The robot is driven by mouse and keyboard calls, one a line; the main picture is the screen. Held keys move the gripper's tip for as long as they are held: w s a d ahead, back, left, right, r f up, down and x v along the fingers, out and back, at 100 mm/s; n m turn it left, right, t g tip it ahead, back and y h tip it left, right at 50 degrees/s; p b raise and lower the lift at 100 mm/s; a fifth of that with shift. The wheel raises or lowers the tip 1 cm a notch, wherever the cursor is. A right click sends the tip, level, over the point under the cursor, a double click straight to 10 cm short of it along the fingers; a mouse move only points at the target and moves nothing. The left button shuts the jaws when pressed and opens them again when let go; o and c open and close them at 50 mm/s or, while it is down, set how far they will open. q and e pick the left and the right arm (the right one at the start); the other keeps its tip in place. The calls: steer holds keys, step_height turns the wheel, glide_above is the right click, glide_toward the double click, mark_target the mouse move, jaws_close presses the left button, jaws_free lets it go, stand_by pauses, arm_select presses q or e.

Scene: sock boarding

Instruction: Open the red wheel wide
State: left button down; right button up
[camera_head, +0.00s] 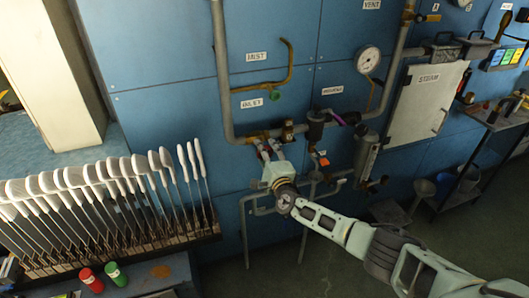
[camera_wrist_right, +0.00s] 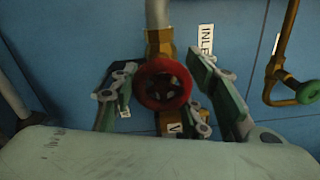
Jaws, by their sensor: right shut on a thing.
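The red wheel (camera_wrist_right: 165,84) is a small round handwheel on a brass valve fitting (camera_wrist_right: 160,42) below a grey pipe. It sits in the middle of the right wrist view, with dark gaps between its spokes. How far the wheel is turned cannot be told. My left gripper is not in view.
A green wheel (camera_head: 274,96) on a thin brass pipe is up and right of the gripper. A round gauge (camera_head: 368,60) and a steam panel (camera_head: 428,103) are further right. A rack of several white foot-shaped boards (camera_head: 110,190) stands left, with red (camera_head: 91,280) and green (camera_head: 117,277) containers in front.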

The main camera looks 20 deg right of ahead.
steer(key=shift+s+f, duration=0.1)
steer(key=shift+f, duration=0.15)
steer(key=o, duration=1.1)
steer(key=shift+c, duration=0.2)
steer(key=shift+o, duration=0.4)
steer(key=shift+r, duration=0.1)
steer(key=s, duration=1.2)
steer(key=shift+d, duration=0.2)
